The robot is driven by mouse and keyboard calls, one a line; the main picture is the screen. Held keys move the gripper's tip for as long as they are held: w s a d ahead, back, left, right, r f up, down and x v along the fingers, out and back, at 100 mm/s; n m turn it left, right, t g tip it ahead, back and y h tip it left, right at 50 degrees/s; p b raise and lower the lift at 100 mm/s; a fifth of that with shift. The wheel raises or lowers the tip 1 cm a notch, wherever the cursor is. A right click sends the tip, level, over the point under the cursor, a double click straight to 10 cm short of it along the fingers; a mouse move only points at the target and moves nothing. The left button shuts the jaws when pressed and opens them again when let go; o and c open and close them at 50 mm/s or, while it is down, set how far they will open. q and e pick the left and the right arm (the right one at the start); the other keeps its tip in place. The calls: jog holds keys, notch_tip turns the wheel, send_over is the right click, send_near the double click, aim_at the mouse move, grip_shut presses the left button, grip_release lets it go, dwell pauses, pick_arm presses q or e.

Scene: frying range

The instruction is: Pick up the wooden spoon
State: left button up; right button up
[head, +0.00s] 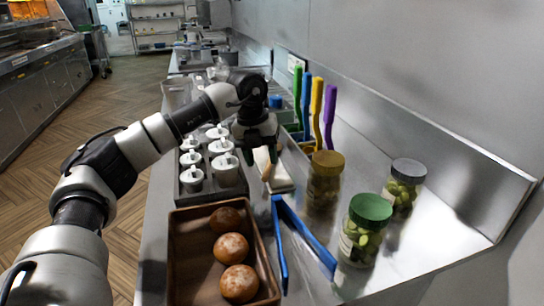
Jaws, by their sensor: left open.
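My left gripper (257,146) points down over the steel counter and is open. Just below its fingers a short tan piece (266,172) shows, which looks like part of the wooden spoon; the rest is hidden behind the gripper or too small to make out. I cannot tell whether the fingers touch it. A pale flat item (281,180) lies beside and under it. My right gripper is not in view.
A brown tray (177,255) with three buns stands in front. Blue tongs (306,238) and several lidded jars, one green-lidded (366,230), stand to the right. A rack of white-topped containers (194,176) is left of the gripper. Upright coloured handles (316,105) rise behind, near the wall.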

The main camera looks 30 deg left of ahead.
aim_at(264, 175)
pick_arm(q)
jog(key=f, duration=0.5)
jog(key=shift+d+f, duration=0.1)
jog(key=shift+d, duration=0.25)
grip_shut()
